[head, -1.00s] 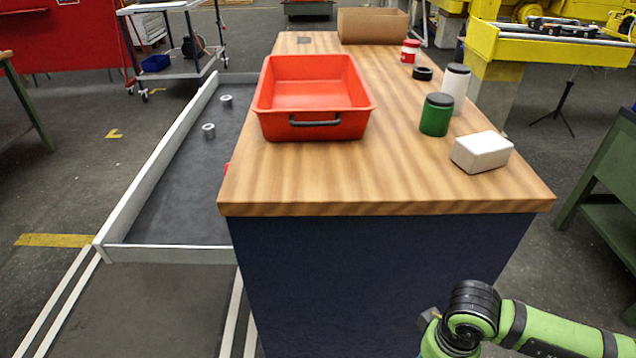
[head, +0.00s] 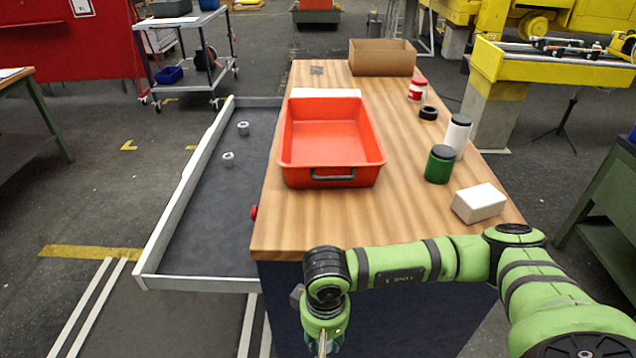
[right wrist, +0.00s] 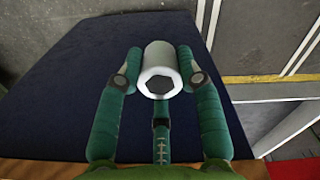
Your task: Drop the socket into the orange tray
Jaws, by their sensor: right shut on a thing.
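The orange tray (head: 328,138) sits on the wooden workbench with its handle facing me, and its inside looks empty. My right gripper (right wrist: 157,80) is shut on a light grey socket (right wrist: 158,55), a short cylinder with a hexagonal hole, held between its teal fingers. In the head view my right gripper (head: 322,345) is at the bottom edge, in front of the bench and nearer to me than the tray. The held socket cannot be made out there. My left gripper is not in view.
Two metal sockets, one (head: 243,128) behind another (head: 228,159), stand in the grey drawer (head: 200,225) left of the bench. A cardboard box (head: 382,60) is behind.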

